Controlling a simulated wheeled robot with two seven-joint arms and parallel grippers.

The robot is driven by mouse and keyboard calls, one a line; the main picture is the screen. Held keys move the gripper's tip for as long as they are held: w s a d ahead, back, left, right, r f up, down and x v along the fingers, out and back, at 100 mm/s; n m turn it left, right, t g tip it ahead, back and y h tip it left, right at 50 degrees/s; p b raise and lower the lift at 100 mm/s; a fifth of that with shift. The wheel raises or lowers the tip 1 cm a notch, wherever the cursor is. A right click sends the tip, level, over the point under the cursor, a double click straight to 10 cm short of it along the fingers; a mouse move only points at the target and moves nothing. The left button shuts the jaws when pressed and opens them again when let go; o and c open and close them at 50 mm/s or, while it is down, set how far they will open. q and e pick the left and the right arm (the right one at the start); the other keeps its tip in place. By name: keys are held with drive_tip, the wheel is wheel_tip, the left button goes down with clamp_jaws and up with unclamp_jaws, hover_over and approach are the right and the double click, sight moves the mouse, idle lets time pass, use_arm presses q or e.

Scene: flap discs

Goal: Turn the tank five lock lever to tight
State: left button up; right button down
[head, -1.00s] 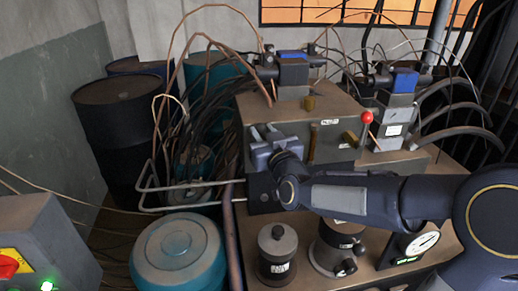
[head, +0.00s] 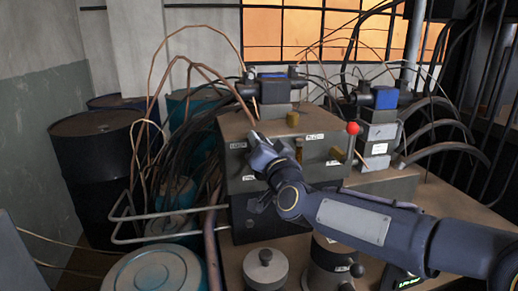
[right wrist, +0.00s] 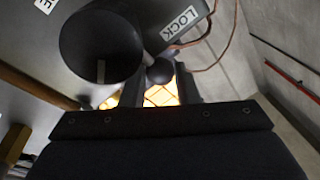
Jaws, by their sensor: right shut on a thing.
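A grey metal box (head: 325,148) stands on the bench with labelled fittings on its front. My right gripper (head: 258,140) is at the left part of that front. In the right wrist view, a dark round hub (right wrist: 100,45) carries a short lever ending in a dark ball knob (right wrist: 160,72). A white LOCK label (right wrist: 180,22) sits beside it. My right gripper (right wrist: 160,92) is shut on the lever, with the ball between its fingers. The gripper hides the lever in the head view. No tank number is readable. My left gripper is not in view.
A red-knobbed lever (head: 353,128) stands upright right of my gripper. Brass pieces show on the box. Two grey canisters stand in front, one at the left (head: 265,268). Teal drums (head: 155,270), a black drum (head: 95,160) and many cables crowd the left.

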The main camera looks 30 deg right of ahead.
drive_tip(key=shift+d, duration=0.1)
idle(0.3)
drive_tip(key=c, duration=1.1)
unclamp_jaws()
drive_tip(key=shift+s, duration=0.1)
drive_tip(key=v, duration=0.7)
drive_tip(key=shift+s+p, duration=0.3)
drive_tip(key=shift+s, duration=0.05)
drive_tip(key=shift+f, duration=0.1)
